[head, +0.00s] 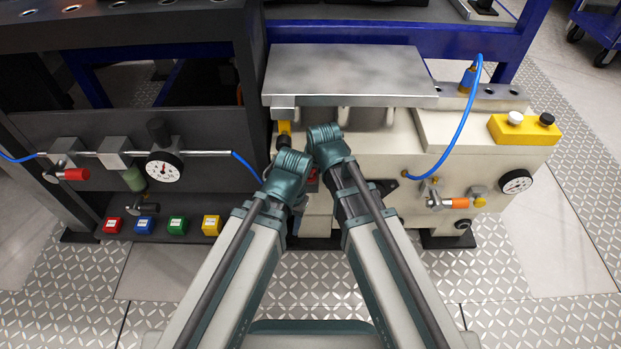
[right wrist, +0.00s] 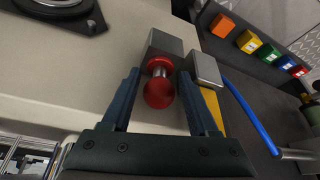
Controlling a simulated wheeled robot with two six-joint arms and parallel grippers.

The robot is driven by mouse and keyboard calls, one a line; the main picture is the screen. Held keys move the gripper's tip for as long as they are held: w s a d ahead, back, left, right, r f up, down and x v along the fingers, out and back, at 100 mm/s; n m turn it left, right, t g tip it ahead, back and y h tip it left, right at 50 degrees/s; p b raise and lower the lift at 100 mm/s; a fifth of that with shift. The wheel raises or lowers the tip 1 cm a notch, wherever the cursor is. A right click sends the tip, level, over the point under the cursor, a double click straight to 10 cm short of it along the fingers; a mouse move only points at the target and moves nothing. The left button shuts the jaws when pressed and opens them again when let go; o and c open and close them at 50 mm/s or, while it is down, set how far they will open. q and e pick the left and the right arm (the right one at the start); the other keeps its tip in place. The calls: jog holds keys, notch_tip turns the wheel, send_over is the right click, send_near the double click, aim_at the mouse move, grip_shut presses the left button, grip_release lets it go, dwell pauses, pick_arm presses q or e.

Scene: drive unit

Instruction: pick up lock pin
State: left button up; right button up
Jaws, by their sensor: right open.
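The lock pin (right wrist: 158,92) has a round red knob on a short metal shaft that runs into a grey metal block (right wrist: 164,48) in the right wrist view. My right gripper (right wrist: 160,77) is open, with one dark blue finger on each side of the pin. Gaps show between both fingers and the knob, and nothing is held. In the head view a small bit of red shows beside my right wrist, and my arm hides most of that spot. My left arm reaches in beside it in the head view, but its gripper is not visible.
A second metal block (right wrist: 206,69) with a yellow part below stands close to the right finger in the wrist view. A metal plate (head: 345,72) overhangs the cream housing (head: 470,135) in the head view. A blue hose (head: 459,130) and gauge (head: 516,181) are at right.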

jog(key=shift+w+f, duration=0.15)
jog(key=shift+f, duration=0.3)
pick_arm(q)
jog(key=shift+f, duration=0.35)
pick_arm(e)
jog(key=shift+r, duration=0.1)
jog(key=shift+c, duration=0.2)
grip_shut()
pick_arm(q)
jog(key=shift+r, duration=0.1)
pick_arm(e)
jog(key=shift+r, duration=0.1)
